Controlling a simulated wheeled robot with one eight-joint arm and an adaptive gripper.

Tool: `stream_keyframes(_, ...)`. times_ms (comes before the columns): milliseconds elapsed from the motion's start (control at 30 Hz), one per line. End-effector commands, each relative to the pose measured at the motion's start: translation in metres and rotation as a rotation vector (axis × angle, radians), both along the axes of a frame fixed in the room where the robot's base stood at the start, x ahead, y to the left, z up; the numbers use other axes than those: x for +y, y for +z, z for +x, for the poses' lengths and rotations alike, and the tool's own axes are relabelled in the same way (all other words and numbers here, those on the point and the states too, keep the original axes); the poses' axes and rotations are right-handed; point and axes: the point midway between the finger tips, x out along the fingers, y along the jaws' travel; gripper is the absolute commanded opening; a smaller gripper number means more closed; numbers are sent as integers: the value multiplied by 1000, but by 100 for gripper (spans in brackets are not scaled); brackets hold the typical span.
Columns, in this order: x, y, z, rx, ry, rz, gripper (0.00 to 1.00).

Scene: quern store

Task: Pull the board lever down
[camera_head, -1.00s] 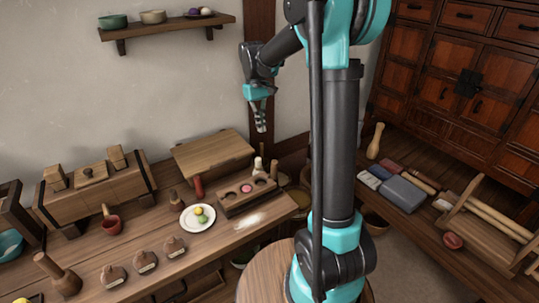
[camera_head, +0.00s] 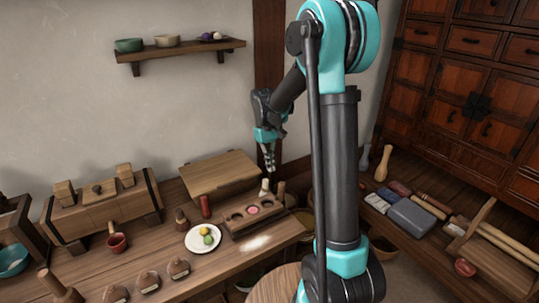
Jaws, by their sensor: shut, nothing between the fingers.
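My gripper (camera_head: 269,168) hangs with its fingers pointing down, shut and empty. In the picture its tips are just above a pale upright peg-like piece (camera_head: 264,187); I cannot tell the distance in depth. That piece stands behind a dark wooden block with round wells (camera_head: 230,226), one holding something pink. A brown upright piece (camera_head: 281,190) stands beside it on the right. A flat wooden board (camera_head: 218,174) lies at the back of the table, left of the gripper. I cannot tell for certain which piece is the board lever.
The wooden table (camera_head: 200,267) also holds a dark red upright piece (camera_head: 205,207), a white plate (camera_head: 198,246) with small coloured balls, a red cup (camera_head: 117,243) and several stamp-like pieces. A wall shelf (camera_head: 190,50) is above. A bench with a grey box (camera_head: 411,215) stands right.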

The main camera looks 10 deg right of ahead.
Motion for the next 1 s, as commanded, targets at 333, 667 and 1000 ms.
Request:
stream_keyframes(333, -14, -23, -32, 0, -2, 0, 0)
stream_keyframes(667, -18, -24, -41, 0, -1, 0, 0)
stream_keyframes(1000, -19, -23, -42, -14, -1, 6, 0)
